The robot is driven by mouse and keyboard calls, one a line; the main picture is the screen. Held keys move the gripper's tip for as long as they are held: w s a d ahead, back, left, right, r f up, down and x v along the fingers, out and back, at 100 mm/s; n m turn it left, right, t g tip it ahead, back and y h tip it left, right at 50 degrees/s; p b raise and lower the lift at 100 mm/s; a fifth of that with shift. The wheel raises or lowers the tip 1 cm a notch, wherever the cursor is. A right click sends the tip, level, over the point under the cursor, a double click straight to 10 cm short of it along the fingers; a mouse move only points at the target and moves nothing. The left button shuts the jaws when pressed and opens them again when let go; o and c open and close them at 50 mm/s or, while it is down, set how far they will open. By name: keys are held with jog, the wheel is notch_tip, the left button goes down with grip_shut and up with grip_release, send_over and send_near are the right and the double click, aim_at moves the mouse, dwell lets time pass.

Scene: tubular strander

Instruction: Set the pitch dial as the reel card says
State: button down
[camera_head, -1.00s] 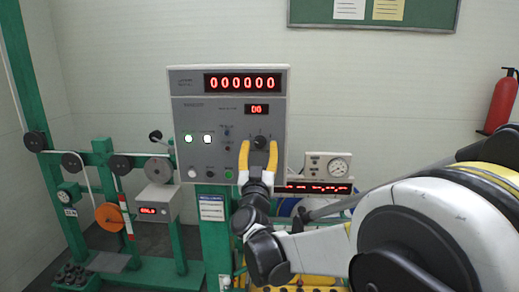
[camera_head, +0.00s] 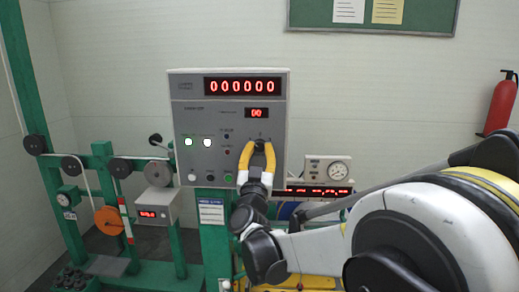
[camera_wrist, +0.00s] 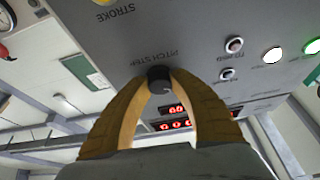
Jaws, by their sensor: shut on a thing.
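The pitch dial is a small dark round knob (camera_wrist: 158,74) under the lettering "PITCH STEP" in the wrist view. It sits on the right of the grey control panel (camera_head: 190,105) in the head view. My gripper (camera_head: 259,144), with yellow fingers, is shut on the dial from both sides; its fingertips (camera_wrist: 159,75) hide part of it. A small red display (camera_head: 257,113) sits above the dial, its digits too small to read surely. An orange reel (camera_head: 108,220) hangs at the left. A white card with a blue header (camera_head: 211,211) is on the green post, its text unreadable.
Lit white and green buttons (camera_head: 207,142) are left of the dial. A round gauge (camera_head: 337,169) stands right of the panel. A red extinguisher (camera_head: 501,105) hangs on the far right wall.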

jog(key=m+h+p, duration=0.1)
jog(key=m+h, duration=0.1)
jog(key=m, duration=0.2)
jog(key=m+g+h+p, duration=0.1)
jog(key=m+h, duration=0.1)
jog(key=m, duration=0.2)
jog(key=shift+a+r, duration=0.15)
jog(key=shift+a, duration=0.05)
jog(key=m+g+h+p, duration=0.1)
jog(key=m, duration=0.2)
jog(key=m+g+h+p, duration=0.1)
jog(key=m+p, duration=0.1)
jog(key=m, duration=0.2)
jog(key=shift+g, duration=0.3)
jog(key=c, duration=1.1)
grip_release()
jog(key=v, duration=1.2)
